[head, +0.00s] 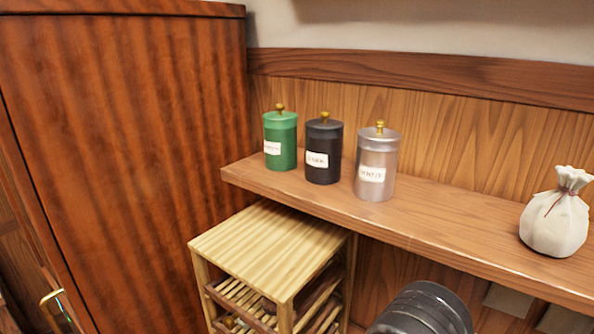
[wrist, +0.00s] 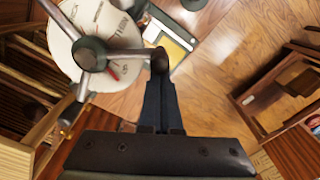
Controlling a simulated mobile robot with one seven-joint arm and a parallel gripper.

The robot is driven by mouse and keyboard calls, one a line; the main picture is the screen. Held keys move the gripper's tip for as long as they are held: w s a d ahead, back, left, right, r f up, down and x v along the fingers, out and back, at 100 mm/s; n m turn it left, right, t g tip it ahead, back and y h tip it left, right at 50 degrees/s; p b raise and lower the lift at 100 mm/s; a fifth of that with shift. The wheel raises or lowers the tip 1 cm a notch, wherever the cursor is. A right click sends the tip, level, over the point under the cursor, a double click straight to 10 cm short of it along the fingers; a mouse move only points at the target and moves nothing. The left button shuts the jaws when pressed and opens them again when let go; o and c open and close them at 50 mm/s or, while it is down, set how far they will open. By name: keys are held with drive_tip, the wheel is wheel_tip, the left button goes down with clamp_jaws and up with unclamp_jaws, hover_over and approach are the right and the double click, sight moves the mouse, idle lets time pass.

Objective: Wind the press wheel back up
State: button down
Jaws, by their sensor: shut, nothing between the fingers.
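The press wheel (wrist: 91,54) shows in the upper left of the wrist view. It has a grey hub and several spokes with dark, rounded ends. My gripper (wrist: 158,84) comes up from the bottom of the wrist view with its dark fingers shut together and nothing between them. The fingertips are right by the end of the wheel's right-hand spoke. I cannot tell whether they touch it. The press body is mostly hidden behind the wheel. The head view shows neither the wheel nor the gripper fingers.
A wooden shelf (head: 440,220) holds green (head: 280,142), black (head: 323,153) and silver (head: 376,165) canisters and a tied white bag (head: 555,222). A slatted rack (head: 270,245) stands below, beside a tall cabinet (head: 125,150). Behind the wheel is a white lettered disc (wrist: 66,57). Wooden floor (wrist: 225,60) shows beyond.

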drive_tip(key=shift+d, duration=0.35)
drive_tip(key=shift+d, duration=1.55)
drive_tip(key=shift+s+a, duration=0.1)
drive_tip(key=shift+a, duration=0.05)
drive_tip(key=shift+s+a, duration=0.25)
drive_tip(key=shift+a, duration=0.5)
wheel_tip(320, 180, up, 8)
drive_tip(key=p, duration=0.6)
drive_tip(key=shift+f, duration=0.2)
